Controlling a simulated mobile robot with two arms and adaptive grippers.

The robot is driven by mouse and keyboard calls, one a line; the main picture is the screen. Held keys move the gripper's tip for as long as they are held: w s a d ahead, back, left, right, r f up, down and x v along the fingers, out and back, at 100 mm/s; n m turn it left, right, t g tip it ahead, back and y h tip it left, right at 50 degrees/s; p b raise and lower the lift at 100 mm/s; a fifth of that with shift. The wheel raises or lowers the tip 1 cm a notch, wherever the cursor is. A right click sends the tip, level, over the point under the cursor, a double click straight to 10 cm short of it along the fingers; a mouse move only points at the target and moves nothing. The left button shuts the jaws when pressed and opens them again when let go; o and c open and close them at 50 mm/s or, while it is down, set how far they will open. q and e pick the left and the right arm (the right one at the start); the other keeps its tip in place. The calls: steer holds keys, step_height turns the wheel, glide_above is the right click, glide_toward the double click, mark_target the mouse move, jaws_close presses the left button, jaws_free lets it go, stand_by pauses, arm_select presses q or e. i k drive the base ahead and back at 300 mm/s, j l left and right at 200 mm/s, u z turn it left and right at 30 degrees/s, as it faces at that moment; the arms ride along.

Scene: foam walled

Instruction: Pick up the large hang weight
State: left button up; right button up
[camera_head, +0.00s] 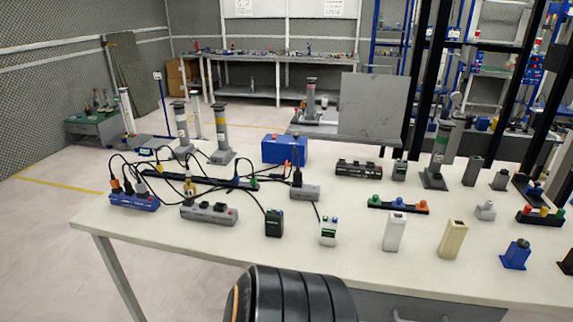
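I cannot tell for sure which object is the large hang weight. On the white table (350,262) stand several small upright blocks, among them a white block (394,232), a tan block (452,240) and a blue block (515,255). Farther back are a dark grey block (472,171) and a smaller grey block (500,180). A black ribbed rounded shape at the bottom middle hides part of the table's front edge; I cannot tell what it is. No gripper fingers show in the head view.
Power strips with cables crowd the table's left half, including a blue one (134,202) and a grey one (209,214). Tall grey stands (221,135) and a blue box (284,149) are at the back. A grey panel (371,107) stands behind. Bare tabletop lies along the front.

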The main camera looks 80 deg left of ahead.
mark_target(190, 191)
steer(key=u, duration=3.45)
